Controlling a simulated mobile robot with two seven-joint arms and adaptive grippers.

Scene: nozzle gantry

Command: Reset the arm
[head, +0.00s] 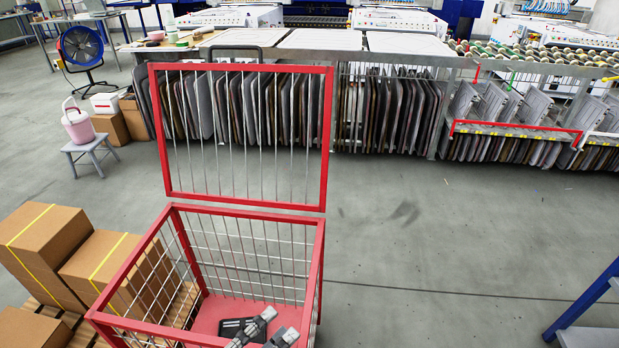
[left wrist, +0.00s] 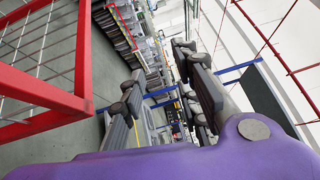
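My left gripper (head: 279,324) shows at the bottom of the head view, its two grey fingers pointing up and right with a gap between them. In the left wrist view the fingers of this gripper (left wrist: 158,68) stand apart with nothing between them. In the head view it appears over the red floor of the red wire cage (head: 320,258); I cannot tell its height. A flat black thing (head: 232,327) shows beside the fingers. The red frame of the cage (left wrist: 40,90) also shows at the left of the left wrist view. My right gripper is not in view.
The cage's raised red lid (head: 328,140) stands at its back. Cardboard boxes (head: 45,250) are stacked at the left. A pink bucket (head: 77,122) stands on a grey stool (head: 90,148). Racks of screens (head: 390,105) line the back. A blue frame (head: 590,300) is at right. Middle-right floor is clear.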

